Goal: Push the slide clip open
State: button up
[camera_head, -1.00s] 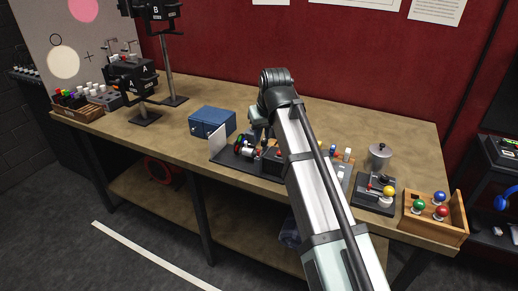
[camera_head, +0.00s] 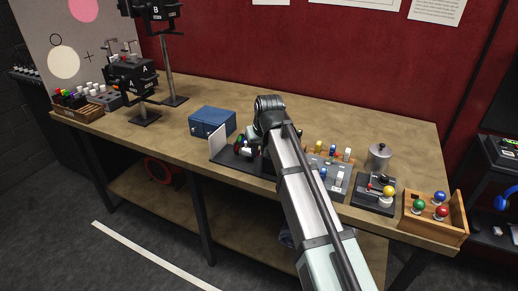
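I cannot clearly make out the slide clip; it may be on the black board (camera_head: 225,162) in the middle of the bench, which my arm partly covers. The board has an upright white plate (camera_head: 217,142) at its left end and small coloured parts beside my gripper. My gripper (camera_head: 251,146) points down over this board, right of the white plate. Its fingers are small and dark, so I cannot tell whether they are open or shut, or whether they touch anything.
A blue box (camera_head: 212,122) stands behind the board. Right of my arm are a grey button panel (camera_head: 337,180), a black box with a yellow ball (camera_head: 373,204), a metal pot (camera_head: 379,156) and a wooden crate of coloured knobs (camera_head: 438,232). Camera stands are at left.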

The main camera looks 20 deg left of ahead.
grip_shut()
dwell(0.4)
jog(key=shift+s, duration=0.95)
grip_release()
jog(key=shift+r, duration=0.1)
